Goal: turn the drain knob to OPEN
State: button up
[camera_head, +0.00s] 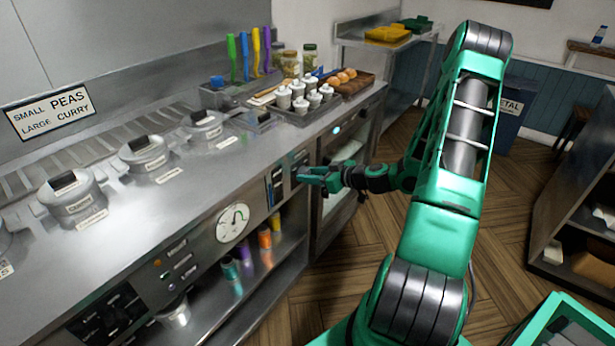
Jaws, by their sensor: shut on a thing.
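My gripper (311,174) reaches from the right to the front panel of the steel range (200,225). It is shut at a dark panel (280,184) with small labels, right of the round white dial (233,222). The drain knob is not distinguishable; the fingers cover the spot where they grip, so what they hold and which way it points cannot be read. My green arm fills the right middle of the view.
Lidded pots (143,154) sit in the steel top. A tray (312,121) of white cups stands above my gripper. Colored containers (265,238) stand on the lower shelf. An oven door (345,190) is close to my wrist. Wooden floor (510,220) is clear at right.

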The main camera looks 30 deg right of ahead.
jog(key=m+y, duration=0.2)
jog(key=m, duration=0.2)
jog(key=m+y, duration=0.3)
jog(key=m, duration=0.2)
jog(key=d+f+m+y, duration=0.1)
jog(key=m+y, duration=0.1)
jog(key=m, duration=0.2)
jog(key=shift+w+t, duration=0.1)
jog(key=shift+t, duration=0.2)
dwell(0.5)
jog(key=shift+m, duration=0.4)
jog(key=o, duration=1)
jog(key=shift+o, duration=0.3)
